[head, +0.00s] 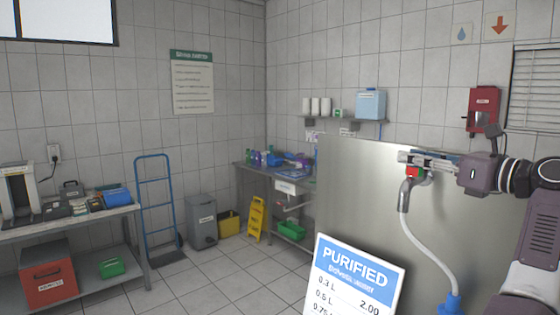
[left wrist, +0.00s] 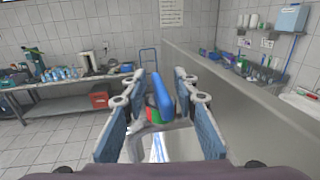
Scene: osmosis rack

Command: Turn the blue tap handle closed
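The blue tap handle (left wrist: 163,98) stands out as a blue bar in the left wrist view, above a red and green collar and the grey tap body (left wrist: 170,127). My left gripper (left wrist: 160,84) is open, with one finger on each side of the handle and visible gaps between. In the head view my left gripper (head: 408,158) is at the top of the tap (head: 406,194), just above its red part (head: 413,172). There the gripper mostly hides the handle. My right gripper is not in view.
A steel panel (head: 345,190) stands behind the tap. A white hose (head: 430,247) runs from the tap down to a blue fitting (head: 450,304). A "PURIFIED" price sign (head: 352,277) stands in front. A red wall box (head: 483,108) hangs above my arm.

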